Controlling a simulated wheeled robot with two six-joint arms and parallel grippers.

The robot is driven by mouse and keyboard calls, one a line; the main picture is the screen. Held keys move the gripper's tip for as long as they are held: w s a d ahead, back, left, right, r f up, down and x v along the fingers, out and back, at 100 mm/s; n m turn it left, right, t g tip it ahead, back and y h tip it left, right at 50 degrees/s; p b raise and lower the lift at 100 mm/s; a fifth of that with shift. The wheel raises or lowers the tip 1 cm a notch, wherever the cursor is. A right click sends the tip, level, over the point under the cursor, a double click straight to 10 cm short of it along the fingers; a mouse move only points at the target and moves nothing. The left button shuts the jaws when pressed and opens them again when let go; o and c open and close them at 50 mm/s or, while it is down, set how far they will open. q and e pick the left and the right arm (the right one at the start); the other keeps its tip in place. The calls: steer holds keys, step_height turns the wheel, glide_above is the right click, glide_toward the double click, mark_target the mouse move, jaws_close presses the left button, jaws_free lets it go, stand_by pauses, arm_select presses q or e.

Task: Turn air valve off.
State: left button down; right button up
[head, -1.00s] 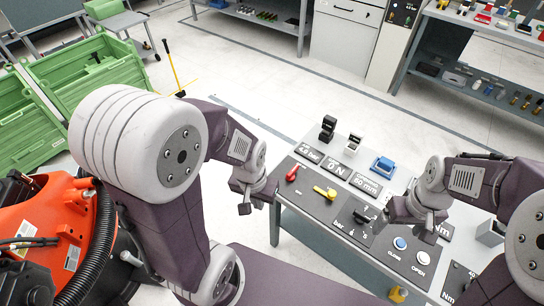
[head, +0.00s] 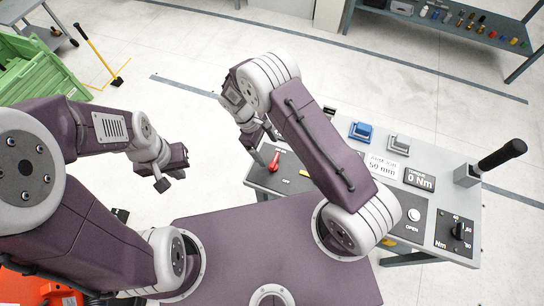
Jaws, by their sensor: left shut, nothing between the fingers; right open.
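A red lever handle (head: 274,161) stands on the dark panel at the left end of the grey bench. The frame does not clearly show which handle is the air valve. My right gripper (head: 257,133) is open just beyond and left of the red handle, and appears apart from it. Its fingers are partly hidden by its own arm. My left gripper (head: 170,168) is shut and empty, left of the bench over the floor.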

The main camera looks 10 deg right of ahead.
mark_target(274, 159)
steer(key=x, duration=0.4)
steer(key=p+x, duration=0.1)
steer(key=x, duration=0.1)
steer(key=shift+w+d+f, duration=0.1)
steer(key=shift+w+f, duration=0.2)
steer(key=shift+s+d+f, duration=0.2)
steer(key=shift+f, duration=0.15)
steer(key=shift+w+a+f, duration=0.1)
steer(key=shift+w+a, duration=0.05)
steer(key=shift+w, duration=0.05)
steer(key=c, duration=1.4)
